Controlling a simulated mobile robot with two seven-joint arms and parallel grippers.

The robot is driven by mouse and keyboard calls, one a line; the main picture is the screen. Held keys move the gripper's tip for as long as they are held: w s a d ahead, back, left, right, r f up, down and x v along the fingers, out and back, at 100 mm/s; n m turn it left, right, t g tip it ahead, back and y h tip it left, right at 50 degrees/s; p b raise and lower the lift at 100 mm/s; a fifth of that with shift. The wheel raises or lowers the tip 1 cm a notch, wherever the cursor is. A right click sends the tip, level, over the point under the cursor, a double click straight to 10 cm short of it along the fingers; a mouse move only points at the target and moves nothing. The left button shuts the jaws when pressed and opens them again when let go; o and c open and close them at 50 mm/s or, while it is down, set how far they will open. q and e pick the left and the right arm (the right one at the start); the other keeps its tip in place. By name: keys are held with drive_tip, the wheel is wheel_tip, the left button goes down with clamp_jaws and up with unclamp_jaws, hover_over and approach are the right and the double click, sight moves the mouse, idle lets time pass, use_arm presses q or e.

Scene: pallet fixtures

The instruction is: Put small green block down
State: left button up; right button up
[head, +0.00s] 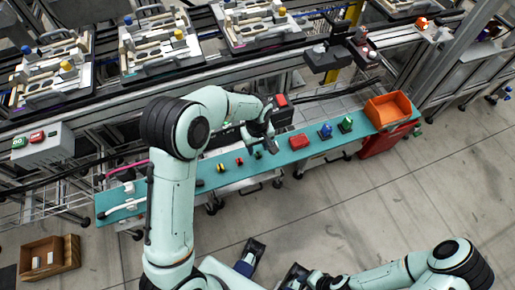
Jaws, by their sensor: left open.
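The small green block (258,155) sits on the long teal shelf (180,186), near its middle. My left gripper (263,146) is open just above and beside this block, with its fingers pointing down. Nothing shows between its fingers, and I cannot tell whether a finger touches the block. A larger green block (346,125) stands farther right on the shelf. My right arm comes in at the lower right. Its dark gripper (296,277) is low in the picture near my base, and its jaw state is unclear.
A small red block (239,161) and a small yellow block (221,168) lie left of the green one. A large red block (299,142), a blue block (325,131) and an orange bin (390,110) lie right. A conveyor with trays (160,55) runs behind.

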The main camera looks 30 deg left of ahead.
use_arm(q)
wheel_tip(320, 180, up, 10)
drive_tip(key=p, duration=0.1)
drive_tip(key=shift+f, duration=0.15)
drive_tip(key=shift+s, duration=0.1)
idle(0.4)
